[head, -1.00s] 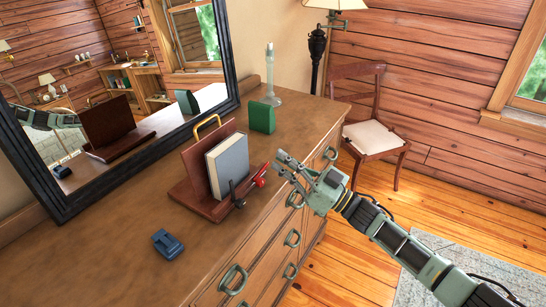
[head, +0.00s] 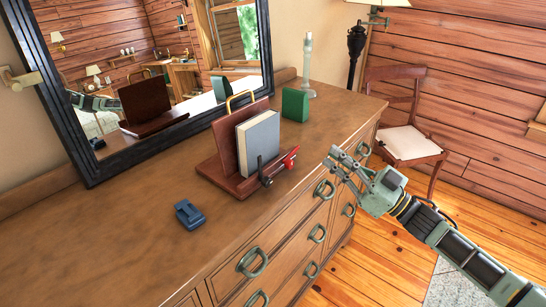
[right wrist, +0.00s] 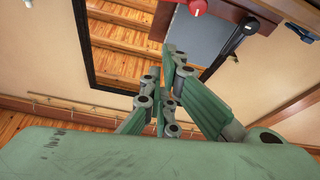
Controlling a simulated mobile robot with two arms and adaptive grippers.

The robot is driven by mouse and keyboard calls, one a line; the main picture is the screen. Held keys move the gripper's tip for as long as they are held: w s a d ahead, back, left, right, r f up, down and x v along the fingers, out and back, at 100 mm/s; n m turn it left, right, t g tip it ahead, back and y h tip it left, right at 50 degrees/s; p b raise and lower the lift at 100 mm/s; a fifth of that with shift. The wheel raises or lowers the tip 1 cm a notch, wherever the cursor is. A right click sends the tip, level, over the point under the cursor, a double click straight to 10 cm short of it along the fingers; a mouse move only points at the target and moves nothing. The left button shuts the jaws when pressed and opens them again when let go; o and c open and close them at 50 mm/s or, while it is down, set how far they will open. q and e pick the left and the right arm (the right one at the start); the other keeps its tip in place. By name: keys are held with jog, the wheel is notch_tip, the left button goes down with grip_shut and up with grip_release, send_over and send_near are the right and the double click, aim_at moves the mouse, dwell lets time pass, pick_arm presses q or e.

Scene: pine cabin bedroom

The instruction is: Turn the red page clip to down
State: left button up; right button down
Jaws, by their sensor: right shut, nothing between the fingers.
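The red page clip (head: 290,158) is at the right front of a dark wooden book stand (head: 228,140); its red end points up and to the right. A black clip (head: 264,172) stands upright left of it, in front of a grey book (head: 258,143). My right gripper (head: 332,158) is shut and empty, to the right of the red clip and apart from it, by the dresser's front edge. In the right wrist view, the red clip's round end (right wrist: 197,7) is at the top edge, beyond the fingers (right wrist: 172,52), with the black clip (right wrist: 238,38) to its right. My left gripper is out of view.
The stand is on a wooden dresser (head: 130,235) under a black-framed mirror (head: 80,150). A blue object (head: 189,214) lies at the front left; a green block (head: 295,104) and a glass candlestick (head: 308,68) stand behind. A chair (head: 405,140) is beyond the dresser.

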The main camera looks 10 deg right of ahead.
jog(key=w+a, duration=0.2)
jog(key=w+a+p, duration=0.1)
jog(key=w+a, duration=0.1)
jog(key=w, duration=0.1)
jog(key=w+a+p, duration=0.1)
jog(key=w+a, duration=0.1)
jog(key=shift+w+r, duration=0.3)
jog(key=shift+d+f, duration=0.1)
jog(key=shift+f, duration=0.55)
jog(key=shift+w+d+f+m+h, duration=0.15)
jog(key=shift+f+m+h, duration=0.15)
jog(key=shift+f+m, duration=0.35)
jog(key=shift+w+d+m+t+p, duration=0.1)
jog(key=shift+m+t+p, duration=0.3)
jog(key=shift+m+p, duration=0.3)
jog(key=shift+f+m+h, duration=0.15)
jog(key=shift+m+h, duration=0.15)
jog(key=shift+m, duration=0.05)
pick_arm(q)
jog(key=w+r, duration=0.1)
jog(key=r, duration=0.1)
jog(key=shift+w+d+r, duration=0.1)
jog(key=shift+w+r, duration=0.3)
pick_arm(e)
jog(key=shift+f, duration=0.1)
